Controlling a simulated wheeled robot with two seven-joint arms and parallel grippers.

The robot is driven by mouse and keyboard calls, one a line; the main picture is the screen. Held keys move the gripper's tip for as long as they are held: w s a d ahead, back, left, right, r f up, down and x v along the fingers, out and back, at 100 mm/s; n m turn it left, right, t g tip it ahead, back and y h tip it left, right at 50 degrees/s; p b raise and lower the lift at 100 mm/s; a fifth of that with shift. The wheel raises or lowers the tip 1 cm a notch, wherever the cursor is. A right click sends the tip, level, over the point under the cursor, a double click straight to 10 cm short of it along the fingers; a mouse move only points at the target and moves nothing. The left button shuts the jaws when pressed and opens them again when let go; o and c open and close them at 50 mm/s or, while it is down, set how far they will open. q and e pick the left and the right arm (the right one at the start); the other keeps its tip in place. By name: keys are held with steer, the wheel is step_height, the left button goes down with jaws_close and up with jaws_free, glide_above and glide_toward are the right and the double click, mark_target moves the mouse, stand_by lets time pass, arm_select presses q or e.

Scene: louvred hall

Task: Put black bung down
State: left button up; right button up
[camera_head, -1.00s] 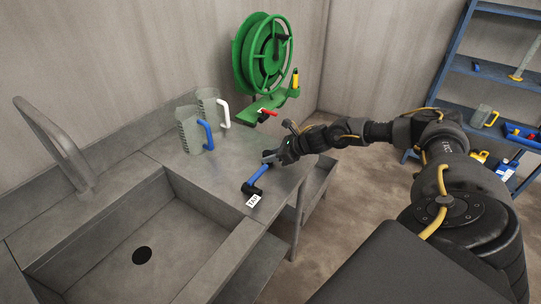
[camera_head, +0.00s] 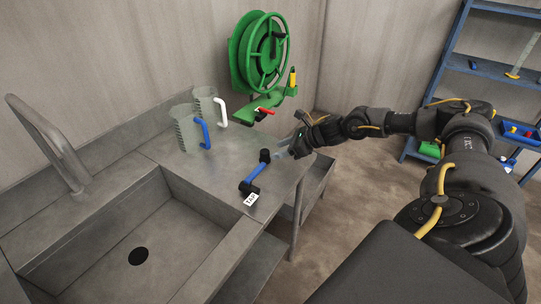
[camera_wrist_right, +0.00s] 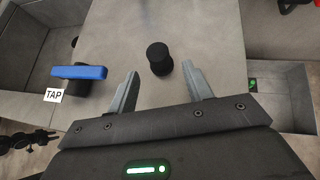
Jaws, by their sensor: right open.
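The black bung (camera_wrist_right: 158,56) stands upright on the steel counter in the right wrist view, just beyond and between my finger tips, touching neither finger. In the head view the bung (camera_head: 265,155) shows at the counter's right part, close to the far end of a blue tap handle. My right gripper (camera_head: 281,154) is open and empty, just right of the bung; its two spread fingers also show in the right wrist view (camera_wrist_right: 161,70). My left gripper is not in view.
The blue tap handle (camera_head: 256,173) with a TAP label (camera_head: 251,199) lies left of the bung in the wrist view. Two clear jugs (camera_head: 188,130) stand further back. A green hose reel (camera_head: 262,50) hangs on the wall. The sink (camera_head: 130,235) is at left.

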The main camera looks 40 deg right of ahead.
steer(key=b+v, duration=0.1)
steer(key=v, duration=0.5)
steer(key=shift+s+r, duration=0.15)
steer(key=shift+s, duration=0.05)
steer(key=shift+r, duration=0.1)
